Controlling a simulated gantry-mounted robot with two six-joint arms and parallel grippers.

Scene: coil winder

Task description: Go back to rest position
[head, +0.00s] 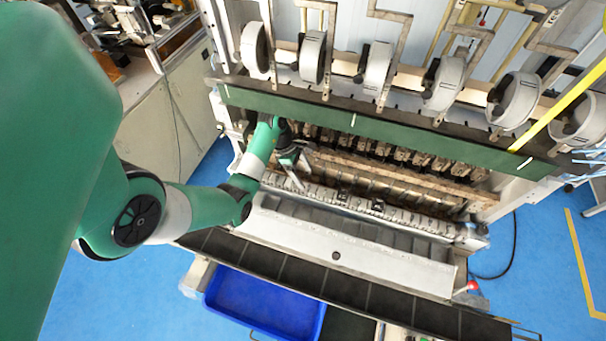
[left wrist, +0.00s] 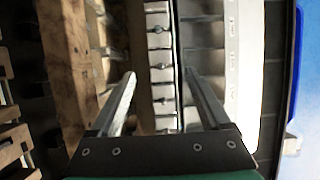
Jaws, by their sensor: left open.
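My left arm, green and grey, comes in from the left in the head view. My left gripper (head: 296,176) is over the left part of the coil winder's row of metal clamps (head: 400,215). In the left wrist view the gripper (left wrist: 160,85) has its two fingers wide apart with nothing between them. The metal strip with round studs (left wrist: 158,60) lies below, between the fingers. I cannot tell whether the fingertips touch the machine. My right gripper is not in view.
White rollers (head: 375,68) and a green beam (head: 380,130) span the machine above and behind the gripper. A wooden bar (left wrist: 65,60) runs along the clamps. A blue bin (head: 265,302) stands in front, below a dark ledge (head: 350,290). Blue floor (head: 540,250) lies open at right.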

